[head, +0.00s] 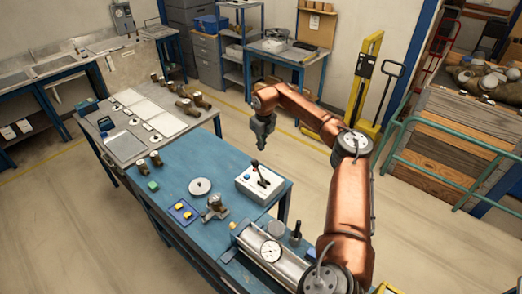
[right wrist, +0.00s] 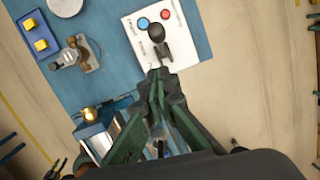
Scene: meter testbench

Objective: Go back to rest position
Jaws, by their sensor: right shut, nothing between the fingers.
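My right arm is copper-coloured and comes in from the lower right of the head view. Its gripper (head: 262,143) hangs fingers down in the air, above and beyond the far edge of the blue bench (head: 187,161). In the right wrist view the dark green fingers (right wrist: 160,75) are closed together with nothing between them. Past the fingertips lies a white control box (right wrist: 137,30) with a dark lever, a blue button and a red button. The box also shows in the head view (head: 247,187), apart from the gripper. My left gripper is not in view.
On the bench are a blue tray (head: 173,207) with yellow blocks, a brass meter fitting (head: 214,209), a white disc (head: 200,187) and a cylinder with a gauge (head: 271,251). A yellow lift (head: 365,85) stands behind.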

